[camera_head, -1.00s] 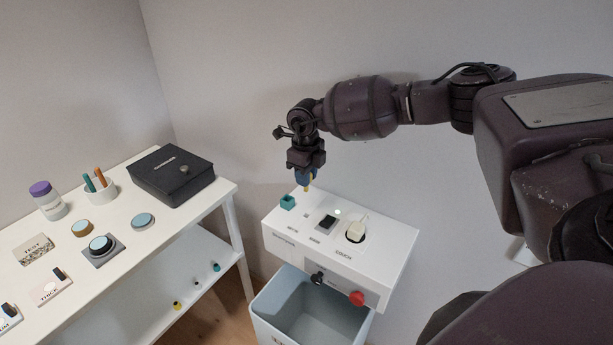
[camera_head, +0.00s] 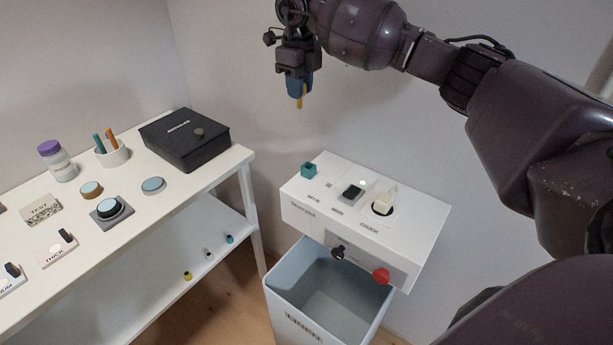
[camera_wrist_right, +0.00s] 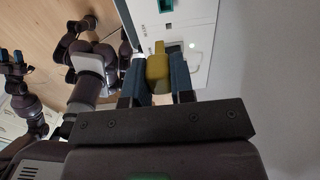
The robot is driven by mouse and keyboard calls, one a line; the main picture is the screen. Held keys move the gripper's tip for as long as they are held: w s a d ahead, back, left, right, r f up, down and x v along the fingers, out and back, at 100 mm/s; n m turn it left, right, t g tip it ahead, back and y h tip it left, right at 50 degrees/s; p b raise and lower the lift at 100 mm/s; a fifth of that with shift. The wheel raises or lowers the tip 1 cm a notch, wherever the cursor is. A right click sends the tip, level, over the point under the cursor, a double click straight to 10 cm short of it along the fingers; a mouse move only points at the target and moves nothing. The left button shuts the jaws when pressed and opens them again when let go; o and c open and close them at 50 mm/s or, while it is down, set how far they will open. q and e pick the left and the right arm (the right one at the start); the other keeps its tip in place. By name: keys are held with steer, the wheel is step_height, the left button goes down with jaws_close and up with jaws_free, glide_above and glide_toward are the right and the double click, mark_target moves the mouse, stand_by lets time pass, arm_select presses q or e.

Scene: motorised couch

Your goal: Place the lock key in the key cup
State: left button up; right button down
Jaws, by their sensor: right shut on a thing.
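The yellow lock key (camera_head: 300,101) is held between the blue fingers of my right gripper (camera_head: 299,88). In the right wrist view the key (camera_wrist_right: 158,68) sits between both fingers (camera_wrist_right: 158,84). The gripper points down, in the air. In the head view it is above the small teal square cup (camera_head: 308,170), which I take as the key cup, at the back left corner of the white control box. The cup shows partly at the top edge of the right wrist view (camera_wrist_right: 165,5). A small gripper with blue fingers, likely my left (camera_wrist_right: 11,56), is at that view's left edge.
The white control box (camera_head: 420,220) carries a dark switch, a cream plug and front black and red knobs. A grey-blue bin (camera_head: 285,290) stands below it. The white table (camera_head: 130,215) at left holds a black box (camera_head: 185,140), a pen cup and several discs.

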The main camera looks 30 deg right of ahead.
steer(key=shift+s+d+r, duration=0.4)
steer(key=shift+d+r, duration=0.05)
steer(key=shift+d, duration=0.05)
steer(key=b, duration=0.1)
glide_above(308, 170)
steer(key=w+d, duration=0.1)
steer(key=w, duration=0.1)
step_height(308, 170, down, 15)
steer(key=f, duration=0.5)
steer(key=shift+s+f+b, duration=0.1)
steer(key=shift+s+b, duration=0.1)
steer(key=shift+b, duration=0.15)
steer(key=c, duration=1)
jaws_free()
steer(key=shift+f, duration=0.1)
